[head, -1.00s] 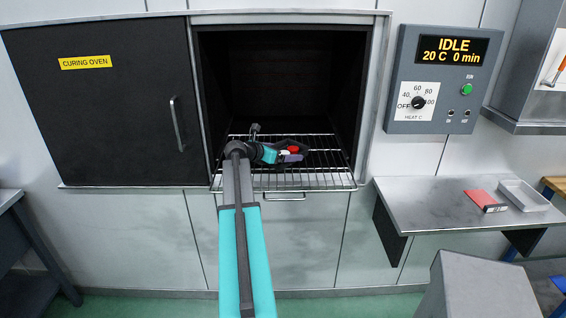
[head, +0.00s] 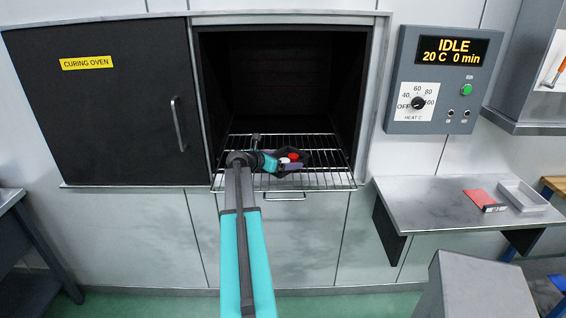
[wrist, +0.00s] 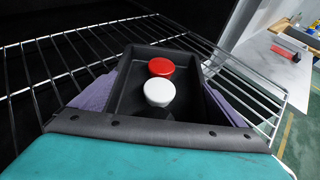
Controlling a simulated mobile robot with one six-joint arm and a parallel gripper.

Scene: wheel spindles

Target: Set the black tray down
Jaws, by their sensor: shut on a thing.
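The black tray (wrist: 130,88) lies level at the oven's wire rack, and I cannot tell whether it touches the wires. It holds a red-topped piece (wrist: 161,67) and a white-topped piece (wrist: 158,92). In the head view the red top (head: 294,157) and white top (head: 284,160) show just right of my gripper (head: 279,164). My gripper is shut on the tray's near side. Purple-grey finger pads (wrist: 97,92) show on both sides of the tray in the wrist view. The tray's near wall is hidden by my gripper.
The wire rack (head: 325,180) sticks out of the open curing oven (head: 285,80). The oven door (head: 100,110) is slid left. A side shelf (head: 430,200) at right holds a red item (head: 480,197) and a pale tray (head: 523,196). The rack has free room behind and right.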

